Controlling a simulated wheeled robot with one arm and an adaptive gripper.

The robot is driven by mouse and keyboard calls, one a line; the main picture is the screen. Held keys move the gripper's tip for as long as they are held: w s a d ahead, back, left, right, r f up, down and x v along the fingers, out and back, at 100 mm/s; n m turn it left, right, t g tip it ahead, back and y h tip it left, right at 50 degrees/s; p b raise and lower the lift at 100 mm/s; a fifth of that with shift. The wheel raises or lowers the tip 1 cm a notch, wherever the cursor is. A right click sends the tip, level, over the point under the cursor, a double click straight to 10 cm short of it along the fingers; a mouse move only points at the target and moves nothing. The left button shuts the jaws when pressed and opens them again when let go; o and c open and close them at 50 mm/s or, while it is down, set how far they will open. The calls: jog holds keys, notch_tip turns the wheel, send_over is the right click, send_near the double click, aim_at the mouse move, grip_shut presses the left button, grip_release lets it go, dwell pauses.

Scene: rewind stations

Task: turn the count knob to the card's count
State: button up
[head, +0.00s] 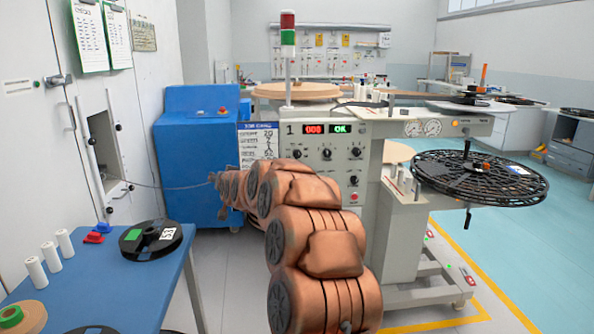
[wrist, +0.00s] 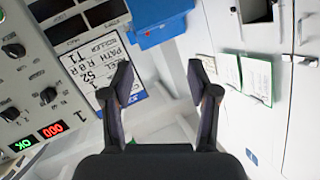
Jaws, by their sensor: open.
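The machine's control panel (head: 320,160) carries several black knobs, one of them at upper left (head: 296,153). Which is the count knob I cannot tell. Its red display (head: 315,129) seems to read 000, and a green one (head: 340,128) reads OK. A white printed card (head: 258,141) hangs left of the panel, partly hidden by my arm; its print is too small to read surely. In the wrist view, my gripper (wrist: 161,85) is open and empty. The card (wrist: 108,48) is behind its left finger, and knobs (wrist: 48,95) are further left, apart from the fingers.
A blue cabinet (head: 190,150) stands left of the machine. A blue table (head: 110,280) with a black reel (head: 151,239) is at front left. A large black reel (head: 480,180) juts out at right. Open floor (head: 530,250) lies at far right.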

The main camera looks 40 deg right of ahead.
jog(key=w+d+f+m+t+h+b, duration=0.1)
jog(key=d+h+b, duration=0.15)
jog(key=d, duration=0.45)
jog(key=d+f+m+h+b, duration=0.1)
jog(key=d+f+m+h, duration=0.15)
jog(key=d, duration=0.45)
jog(key=m+h+b, duration=0.2)
jog(key=h+b, duration=0.2)
jog(key=h, duration=0.2)
send_near(297, 158)
jog(key=w+d, duration=0.2)
jog(key=shift+r+x, duration=0.15)
jog(key=shift+x, duration=0.7)
jog(key=shift+r+x, duration=0.15)
jog(key=shift+x, duration=0.75)
jog(key=shift+w+d+r, duration=0.1)
jog(key=shift+w+r, duration=0.1)
jog(key=shift+r, duration=0.05)
jog(key=shift+w+d+r, duration=0.4)
jog(key=shift+d, duration=0.3)
jog(key=shift+w+d, duration=0.15)
jog(key=shift+w, duration=0.15)
jog(key=shift+w+r, duration=0.1)
jog(key=shift+w, duration=0.05)
